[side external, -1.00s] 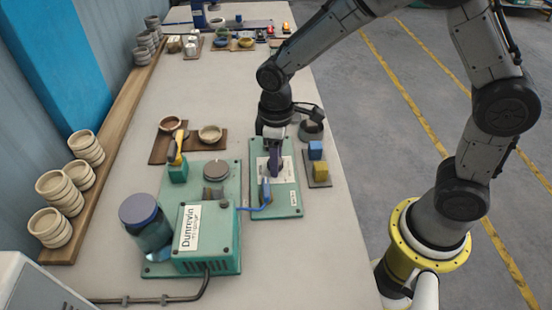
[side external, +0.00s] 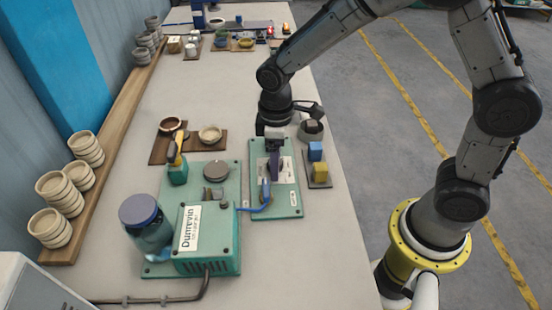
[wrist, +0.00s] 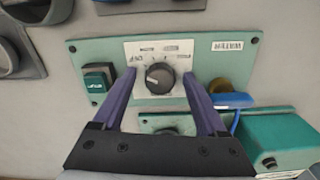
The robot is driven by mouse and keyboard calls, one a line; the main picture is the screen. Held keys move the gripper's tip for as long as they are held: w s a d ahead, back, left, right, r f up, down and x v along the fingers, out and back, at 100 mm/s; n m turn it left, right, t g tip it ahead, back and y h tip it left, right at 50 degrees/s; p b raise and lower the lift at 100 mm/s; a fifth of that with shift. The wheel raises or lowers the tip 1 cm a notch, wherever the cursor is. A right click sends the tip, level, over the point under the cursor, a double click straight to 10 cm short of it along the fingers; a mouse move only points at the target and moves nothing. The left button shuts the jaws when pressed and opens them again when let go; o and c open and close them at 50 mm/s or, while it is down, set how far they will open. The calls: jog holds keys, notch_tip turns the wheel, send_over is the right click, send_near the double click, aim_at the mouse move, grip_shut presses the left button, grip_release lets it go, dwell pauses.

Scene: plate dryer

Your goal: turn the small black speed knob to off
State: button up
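The small dark knob (wrist: 160,77) sits on a white dial plate (wrist: 134,49) on the green panel (wrist: 87,47) in the wrist view. OFF is printed at the plate's left. A pale pointer mark shows on the knob, but its exact direction is hard to read. My gripper (wrist: 160,80) is open, its two purple fingers on the left and right of the knob. Gaps show between fingers and knob, and I cannot tell how close the tips are in depth. In the side external view my gripper (side external: 274,158) is over the green panel (side external: 287,209) and hides the knob.
A green button (wrist: 95,83) is left of the dial. A brass-coloured part (wrist: 218,86) and a blue lever (wrist: 233,101) are at its right. A green machine (side external: 209,238) is at the left.

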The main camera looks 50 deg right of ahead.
notch_tip(320, 180, up, 14)
dwell(0.7)
jog(key=shift+f, duration=0.15)
jog(key=s+d+r+m+t, duration=0.35)
jog(key=s+d+r, duration=0.4)
jog(key=s, duration=0.25)
jog(key=s+d+f+m+t, duration=0.1)
jog(key=s+f+m, duration=0.3)
jog(key=s, duration=0.5)
jog(key=shift+d+f+t, duration=0.3)
jog(key=shift+f+t, duration=0.1)
jog(key=shift+t, duration=0.15)
